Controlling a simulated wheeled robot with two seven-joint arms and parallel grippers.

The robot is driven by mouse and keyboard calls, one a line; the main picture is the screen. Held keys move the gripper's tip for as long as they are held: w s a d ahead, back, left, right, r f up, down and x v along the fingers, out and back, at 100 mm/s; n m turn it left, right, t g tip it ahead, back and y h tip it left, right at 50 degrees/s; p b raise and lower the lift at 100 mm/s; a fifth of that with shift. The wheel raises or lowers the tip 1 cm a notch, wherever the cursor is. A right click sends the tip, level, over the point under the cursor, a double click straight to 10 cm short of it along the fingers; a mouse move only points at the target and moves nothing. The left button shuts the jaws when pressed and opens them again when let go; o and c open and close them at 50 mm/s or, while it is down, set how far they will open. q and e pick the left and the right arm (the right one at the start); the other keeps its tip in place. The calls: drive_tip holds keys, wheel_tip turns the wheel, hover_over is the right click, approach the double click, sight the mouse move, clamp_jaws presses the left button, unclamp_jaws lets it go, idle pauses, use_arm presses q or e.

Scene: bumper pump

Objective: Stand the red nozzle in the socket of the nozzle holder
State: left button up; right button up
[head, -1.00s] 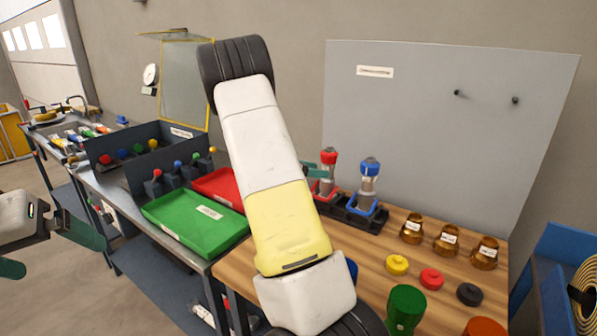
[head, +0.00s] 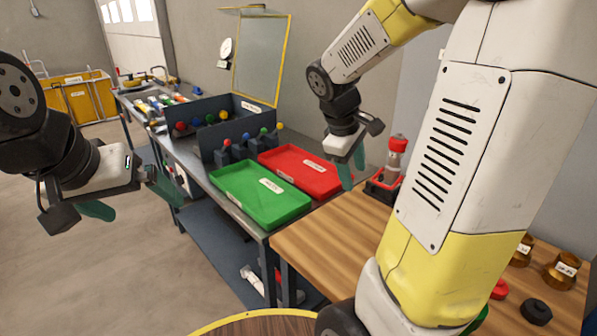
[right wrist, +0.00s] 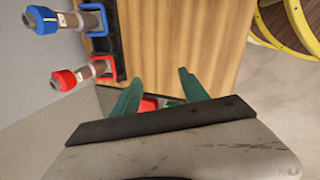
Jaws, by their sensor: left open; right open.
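Red-topped pieces show in several places, and I cannot tell for certain which is the red nozzle or its holder. A dark rack (head: 240,153) on the grey bench holds small ball-topped pieces, including blue (head: 246,136) and green (head: 263,130). A red ball-topped piece (head: 180,126) is in the dark bin behind it. A red-capped upright unit (head: 397,145) stands in a red base on the wooden table; it also shows in the right wrist view (right wrist: 65,80). My right gripper (head: 351,170) is open and empty beside it, above the table edge. My left gripper (head: 132,203) is open and empty, left of the bench.
A green tray (head: 235,208) and red tray (head: 325,184) lie on the bench. A blue-capped unit (right wrist: 42,20) stands by the red one. Brass cups (head: 560,270) and a black cap (head: 536,311) are on the wooden table (head: 310,240). My right arm hides much of it.

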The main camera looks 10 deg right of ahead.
drive_tip(key=s+a+r+m+t+y, duration=0.2)
drive_tip(key=s+a+r+m+y, duration=0.1)
drive_tip(key=s+a, duration=0.2)
drive_tip(key=s+a+r+m+t+y, duration=0.2)
drive_tip(key=s+a+r+m+y, duration=0.1)
drive_tip(key=s+a, duration=0.3)
drive_tip(key=a+m, duration=0.1)
drive_tip(key=a, duration=0.1)
drive_tip(key=shift+s+a+r, duration=0.25)
drive_tip(key=shift+a+r, duration=0.15)
drive_tip(key=shift+d, duration=0.1)
